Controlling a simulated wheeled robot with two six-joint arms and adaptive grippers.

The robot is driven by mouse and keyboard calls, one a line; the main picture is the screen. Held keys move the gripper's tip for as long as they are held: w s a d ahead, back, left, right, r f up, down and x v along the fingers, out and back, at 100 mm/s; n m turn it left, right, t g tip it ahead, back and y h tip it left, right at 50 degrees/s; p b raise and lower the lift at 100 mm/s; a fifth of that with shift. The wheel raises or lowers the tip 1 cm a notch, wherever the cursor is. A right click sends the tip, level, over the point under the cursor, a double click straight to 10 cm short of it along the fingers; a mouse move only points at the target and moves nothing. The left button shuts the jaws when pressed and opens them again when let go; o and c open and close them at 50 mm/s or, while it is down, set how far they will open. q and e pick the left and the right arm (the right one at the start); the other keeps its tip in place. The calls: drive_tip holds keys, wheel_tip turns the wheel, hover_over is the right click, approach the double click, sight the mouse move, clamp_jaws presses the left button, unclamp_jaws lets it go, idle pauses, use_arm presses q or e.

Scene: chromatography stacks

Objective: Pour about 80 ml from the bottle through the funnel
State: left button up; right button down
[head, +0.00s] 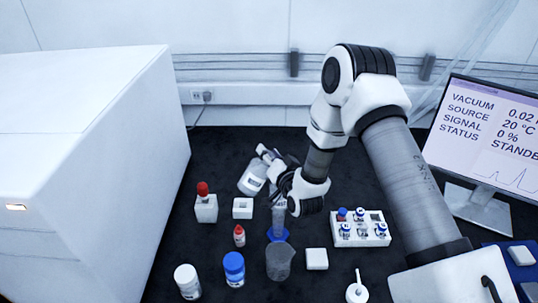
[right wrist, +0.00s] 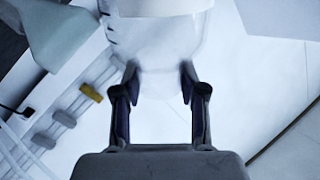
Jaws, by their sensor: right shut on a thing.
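A clear bottle with a white label (head: 252,179) is tilted in the head view, held above the table. My right gripper (head: 268,158) is shut on it. In the right wrist view the bottle (right wrist: 155,45) shows between the two fingers (right wrist: 157,88). A clear cylinder with a blue foot (head: 278,226) stands upright just below and right of the gripper; its top is partly hidden by my right wrist. I cannot make out the funnel clearly in the head view. A grey-green translucent piece (right wrist: 65,38) at the upper left of the wrist view may be it. My left gripper is out of view.
A grey beaker (head: 279,262) stands in front of the cylinder. A white vial rack (head: 378,240) is to its right. A blue-capped bottle (head: 234,268), a white-capped jar (head: 187,281) and a small red-capped vial (head: 239,236) stand at left. A large white instrument (head: 85,165) and a monitor (head: 488,150) flank the table.

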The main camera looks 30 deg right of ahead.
drive_tip(key=shift+d+f+m, duration=0.1)
drive_tip(key=shift+f+m, duration=0.05)
drive_tip(key=shift+m, duration=0.15)
drive_tip(key=shift+f+m+b, duration=0.3)
drive_tip(key=shift+b, duration=0.2)
drive_tip(key=shift+d, duration=0.1)
drive_tip(key=shift+m, duration=0.3)
drive_tip(key=shift+d+f+m+y+b, duration=0.1)
drive_tip(key=shift+f+m+y+b, duration=0.2)
drive_tip(key=shift+f+m+b, duration=0.15)
